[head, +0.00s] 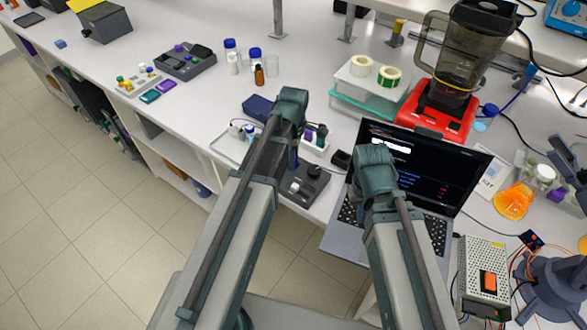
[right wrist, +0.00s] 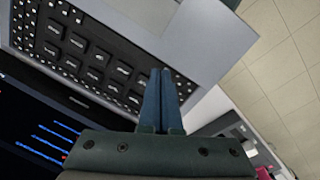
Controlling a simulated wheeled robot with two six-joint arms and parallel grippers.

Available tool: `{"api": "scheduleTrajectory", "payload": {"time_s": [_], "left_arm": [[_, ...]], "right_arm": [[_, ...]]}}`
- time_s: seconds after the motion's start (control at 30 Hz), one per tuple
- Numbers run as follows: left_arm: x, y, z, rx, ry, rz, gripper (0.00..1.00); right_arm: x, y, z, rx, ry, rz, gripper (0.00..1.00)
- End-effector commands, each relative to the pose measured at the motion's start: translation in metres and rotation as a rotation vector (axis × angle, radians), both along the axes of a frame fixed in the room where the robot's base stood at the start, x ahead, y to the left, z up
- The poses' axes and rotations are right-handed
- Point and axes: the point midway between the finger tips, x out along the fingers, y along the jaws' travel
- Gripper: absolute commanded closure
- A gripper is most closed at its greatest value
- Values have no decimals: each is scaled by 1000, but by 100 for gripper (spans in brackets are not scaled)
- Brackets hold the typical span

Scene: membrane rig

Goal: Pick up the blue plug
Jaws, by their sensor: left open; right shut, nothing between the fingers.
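I cannot pick out a blue plug with certainty. A small blue piece (head: 488,110) lies beside the red blender base, and a small blue block (head: 61,44) lies at the far left of the bench. My left gripper (head: 293,158) is mostly hidden by its own arm; a bit of dark blue finger shows above a dark grey device (head: 304,183) with a black knob. My right gripper (right wrist: 160,100) is shut and empty above the laptop (right wrist: 100,50). In the head view its fingers are hidden behind its arm.
The laptop (head: 415,170) stands open by the front edge. A red blender (head: 436,108), a flask of orange liquid (head: 514,201) and a metal power supply (head: 482,272) crowd the right. Bottles (head: 255,58) and a grey holder (head: 185,61) stand left; bench between is partly clear.

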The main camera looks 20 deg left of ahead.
Motion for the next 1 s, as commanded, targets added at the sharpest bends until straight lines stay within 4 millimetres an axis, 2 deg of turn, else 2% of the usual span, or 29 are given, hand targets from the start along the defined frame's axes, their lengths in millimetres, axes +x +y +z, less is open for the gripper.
{"api": "scheduleTrajectory", "payload": {"time_s": [0.23, 0.27, 0.47, 0.5, 0.83, 1.0], "left_arm": [[0, 0, -2, 0, 0, 1, 58], [0, 0, -2, 0, 0, 1, 62], [0, 0, -2, 0, 0, 1, 98], [0, 0, -2, 0, 0, 1, 100], [0, 1, -1, 0, 0, 1, 100], [0, 4, 5, 0, 0, 1, 100]], "right_arm": [[0, 0, -2, 0, 0, 0, 100], [0, 0, -2, 0, 0, 0, 100], [0, 0, -2, 0, 0, 0, 100], [0, 0, -2, 0, 0, 0, 100], [0, 0, -1, 0, 0, 0, 100], [0, 0, 5, 0, 0, 0, 100]]}}
